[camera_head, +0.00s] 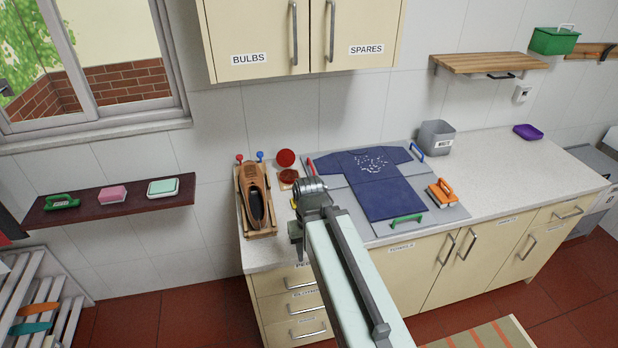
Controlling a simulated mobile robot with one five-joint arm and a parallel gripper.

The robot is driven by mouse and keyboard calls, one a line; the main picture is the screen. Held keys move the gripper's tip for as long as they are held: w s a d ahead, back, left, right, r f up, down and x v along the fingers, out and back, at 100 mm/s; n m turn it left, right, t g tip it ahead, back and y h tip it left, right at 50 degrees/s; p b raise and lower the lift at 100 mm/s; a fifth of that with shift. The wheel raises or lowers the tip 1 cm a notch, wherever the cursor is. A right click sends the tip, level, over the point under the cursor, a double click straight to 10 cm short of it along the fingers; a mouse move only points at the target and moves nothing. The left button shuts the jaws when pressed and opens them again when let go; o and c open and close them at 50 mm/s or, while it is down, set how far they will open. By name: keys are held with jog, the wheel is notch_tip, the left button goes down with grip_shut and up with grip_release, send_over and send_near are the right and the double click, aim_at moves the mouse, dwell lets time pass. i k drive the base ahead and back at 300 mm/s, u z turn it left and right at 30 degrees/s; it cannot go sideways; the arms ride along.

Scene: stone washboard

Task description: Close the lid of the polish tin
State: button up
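The polish tin (289,176) stands on the counter near its back left end, beside the brown shoe. Its round red lid (286,158) stands up, tilted open at the back of the tin. My arm reaches in from the bottom of the picture, its end just in front of and to the right of the tin. My gripper (296,232) hangs low at the arm's end, on the near side of the tin. No contact with the lid shows.
A brown shoe (256,206) sits in a wooden holder (262,235) with red and blue knobs, left of the tin. A grey folding board (448,212) with a blue shirt (385,190) lies to the right. Cupboards (300,38) hang above. The right counter is mostly clear.

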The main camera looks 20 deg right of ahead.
aim_at(285, 157)
jog(key=z, duration=0.15)
jog(key=i, duration=1)
jog(key=u, duration=0.1)
